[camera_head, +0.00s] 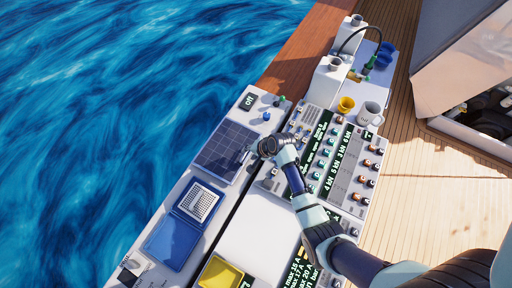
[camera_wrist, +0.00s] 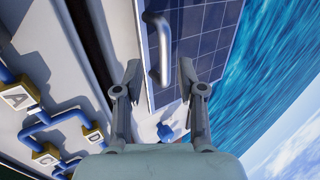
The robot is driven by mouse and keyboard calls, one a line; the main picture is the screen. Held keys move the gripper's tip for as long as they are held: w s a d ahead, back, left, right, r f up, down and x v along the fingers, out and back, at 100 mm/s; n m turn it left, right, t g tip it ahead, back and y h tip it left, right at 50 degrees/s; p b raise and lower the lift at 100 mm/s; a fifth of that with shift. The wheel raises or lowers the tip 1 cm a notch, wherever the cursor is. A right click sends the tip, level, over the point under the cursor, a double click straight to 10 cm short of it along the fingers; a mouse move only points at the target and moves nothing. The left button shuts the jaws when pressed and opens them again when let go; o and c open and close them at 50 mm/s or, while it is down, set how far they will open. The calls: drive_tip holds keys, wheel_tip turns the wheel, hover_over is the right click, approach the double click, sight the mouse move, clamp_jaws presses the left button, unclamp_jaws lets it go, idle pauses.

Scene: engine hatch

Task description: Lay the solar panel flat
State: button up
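The solar panel (camera_head: 226,152) is a dark blue gridded plate on the white console nearest the water. It also fills the upper middle of the wrist view (camera_wrist: 205,45), with a curved metal handle (camera_wrist: 158,48) on its edge. My gripper (camera_head: 252,150) is at the panel's right edge in the head view. In the wrist view my gripper (camera_wrist: 159,85) has its two fingers spread apart, with the handle ahead between them and nothing held. Whether the panel is tilted or flat is hard to tell.
A display reading "Off" (camera_head: 249,101) and blue knobs (camera_head: 266,116) sit beyond the panel. Blue trays (camera_head: 168,241) lie on the near side. A console with dark label strips and several knobs (camera_head: 338,165) stands to the right, with a yellow cup (camera_head: 345,105) and a mug (camera_head: 369,113) beyond.

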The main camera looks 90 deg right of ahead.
drive_tip(key=v, duration=0.9)
drive_tip(key=shift+s+r, duration=0.25)
drive_tip(key=shift+r, duration=0.05)
drive_tip(key=shift+a, duration=0.15)
